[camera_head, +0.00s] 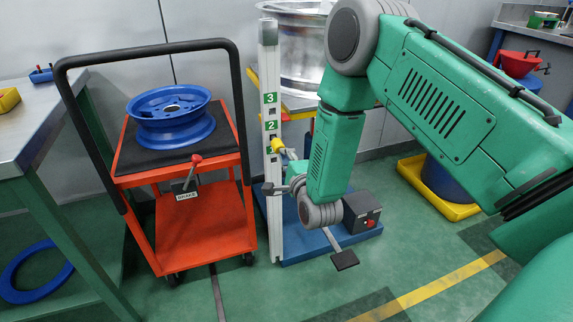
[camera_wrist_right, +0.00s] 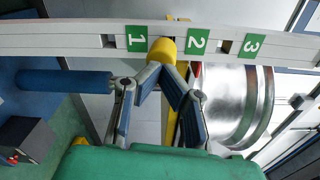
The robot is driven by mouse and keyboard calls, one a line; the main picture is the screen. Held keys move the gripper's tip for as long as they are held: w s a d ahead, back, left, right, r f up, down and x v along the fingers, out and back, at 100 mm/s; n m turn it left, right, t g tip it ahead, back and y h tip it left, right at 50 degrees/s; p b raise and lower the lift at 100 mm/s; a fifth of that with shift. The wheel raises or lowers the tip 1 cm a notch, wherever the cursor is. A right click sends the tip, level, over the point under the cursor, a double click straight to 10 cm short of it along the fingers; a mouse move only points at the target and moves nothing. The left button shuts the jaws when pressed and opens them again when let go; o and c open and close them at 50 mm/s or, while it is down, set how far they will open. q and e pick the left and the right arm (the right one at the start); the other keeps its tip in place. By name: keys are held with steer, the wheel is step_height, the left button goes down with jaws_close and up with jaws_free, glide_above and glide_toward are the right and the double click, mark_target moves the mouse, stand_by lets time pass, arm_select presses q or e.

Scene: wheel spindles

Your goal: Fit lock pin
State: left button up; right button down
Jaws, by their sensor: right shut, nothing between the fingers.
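The yellow lock pin (camera_head: 278,144) is at the upright white post (camera_head: 270,90), just below label 2. In the right wrist view the yellow pin (camera_wrist_right: 161,48) lies against the post between labels 1 and 2; how deep it sits in the post cannot be seen. My right gripper (camera_head: 287,153) is at the post, with its fingertips close to the pin. In the right wrist view the gripper (camera_wrist_right: 162,70) has its fingertips drawn together just at the pin's end, with nothing seen held between them. My left gripper is out of view.
A silver wheel (camera_head: 302,50) stands behind the post, partly hidden by my right arm. An orange trolley (camera_head: 205,235) with a blue wheel (camera_head: 170,118) stands left. The blue base (camera_head: 300,250) carries a black box (camera_head: 362,212). A workbench (camera_head: 35,115) is far left.

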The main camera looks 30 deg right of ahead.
steer(key=shift+w+a+r, duration=0.15)
steer(key=shift+w+a, duration=0.2)
